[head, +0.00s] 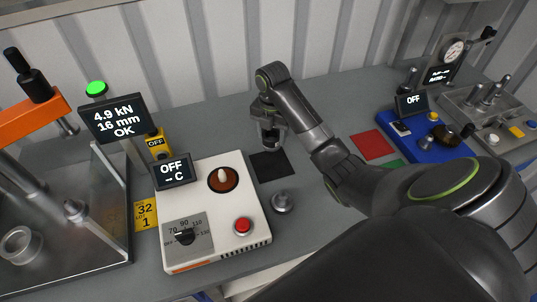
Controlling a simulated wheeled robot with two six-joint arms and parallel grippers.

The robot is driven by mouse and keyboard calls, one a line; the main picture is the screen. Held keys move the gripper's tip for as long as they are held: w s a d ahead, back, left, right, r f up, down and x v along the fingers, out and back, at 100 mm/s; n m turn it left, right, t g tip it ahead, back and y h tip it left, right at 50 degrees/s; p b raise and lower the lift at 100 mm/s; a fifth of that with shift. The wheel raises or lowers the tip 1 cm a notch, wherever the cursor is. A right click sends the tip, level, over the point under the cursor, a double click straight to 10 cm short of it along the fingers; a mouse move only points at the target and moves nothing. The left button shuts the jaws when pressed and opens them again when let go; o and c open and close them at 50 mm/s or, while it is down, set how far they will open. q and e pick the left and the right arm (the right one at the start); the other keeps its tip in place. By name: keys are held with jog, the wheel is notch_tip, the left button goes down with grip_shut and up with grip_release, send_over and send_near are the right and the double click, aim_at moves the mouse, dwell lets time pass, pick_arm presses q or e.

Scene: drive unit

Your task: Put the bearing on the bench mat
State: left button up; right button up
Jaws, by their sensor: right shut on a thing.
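My right gripper (269,143) is shut just above the black bench mat (273,166), pointing down. The grey metal bearing (268,132) is between its fingers, small and mostly hidden by them. I cannot tell whether the bearing touches the mat. The black mat lies flat on the grey bench, behind and to the right of the white heater unit. My left gripper is not in view.
The white heater (207,205) with its "OFF" display stands left of the mat. A small silver round part (282,202) sits on the bench in front. A red mat (371,145) and blue unit (425,137) lie right. A press (95,210) stands far left.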

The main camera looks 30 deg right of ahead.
notch_tip(320, 180, down, 4)
jog(key=b, duration=0.3)
jog(key=shift+s+f, duration=0.1)
jog(key=shift+f, duration=0.05)
jog(key=shift+f+b, duration=0.35)
jog(key=shift+b, duration=0.05)
notch_tip(320, 180, down, 4)
jog(key=shift+r+p, duration=0.15)
jog(key=shift+p, duration=0.7)
jog(key=shift+f, duration=0.3)
jog(key=shift+f, duration=0.15)
jog(key=o, duration=0.9)
